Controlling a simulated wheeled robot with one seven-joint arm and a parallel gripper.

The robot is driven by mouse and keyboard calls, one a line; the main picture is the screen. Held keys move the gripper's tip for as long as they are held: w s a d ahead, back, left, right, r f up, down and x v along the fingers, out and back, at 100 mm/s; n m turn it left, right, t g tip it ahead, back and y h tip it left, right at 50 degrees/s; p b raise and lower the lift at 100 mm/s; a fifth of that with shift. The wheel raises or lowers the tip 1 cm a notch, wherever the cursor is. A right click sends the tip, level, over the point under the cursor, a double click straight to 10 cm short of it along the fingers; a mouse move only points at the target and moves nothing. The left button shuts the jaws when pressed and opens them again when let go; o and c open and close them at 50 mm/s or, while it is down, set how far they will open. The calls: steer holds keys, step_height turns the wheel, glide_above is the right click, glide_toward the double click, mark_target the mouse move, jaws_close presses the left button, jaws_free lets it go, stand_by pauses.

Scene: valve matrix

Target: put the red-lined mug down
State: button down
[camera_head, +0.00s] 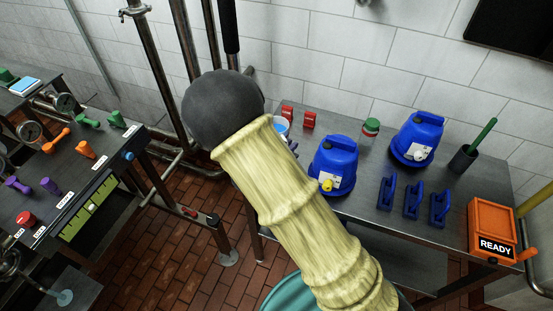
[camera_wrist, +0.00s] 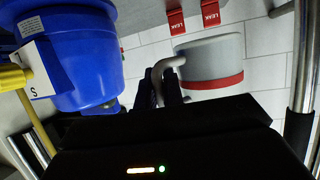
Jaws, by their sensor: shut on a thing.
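The red-lined mug (camera_wrist: 210,60) is pale grey with a red band along one edge, seen large in the wrist view, which looks upside down. Its handle (camera_wrist: 166,68) lies between the dark fingertips of my gripper (camera_wrist: 162,88), which is shut on it. The red edge is on the side away from the table, so the mug looks upright.
The grey table (camera_head: 378,165) bears two blue jugs (camera_head: 333,166) (camera_head: 417,138), two red LEAK tags (camera_head: 308,120), a green-lidded jar (camera_head: 371,127), several blue clips (camera_head: 412,198) and an orange READY box (camera_head: 492,230). One blue jug (camera_wrist: 70,50) is close to my gripper. Bare tabletop shows between the jugs.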

steer(key=shift+f, duration=2.9)
steer(key=shift+f+p, duration=0.55)
steer(key=shift+f, duration=1.55)
steer(key=shift+f, duration=0.15)
steer(key=c, duration=1.9)
jaws_free()
steer(key=o, duration=0.4)
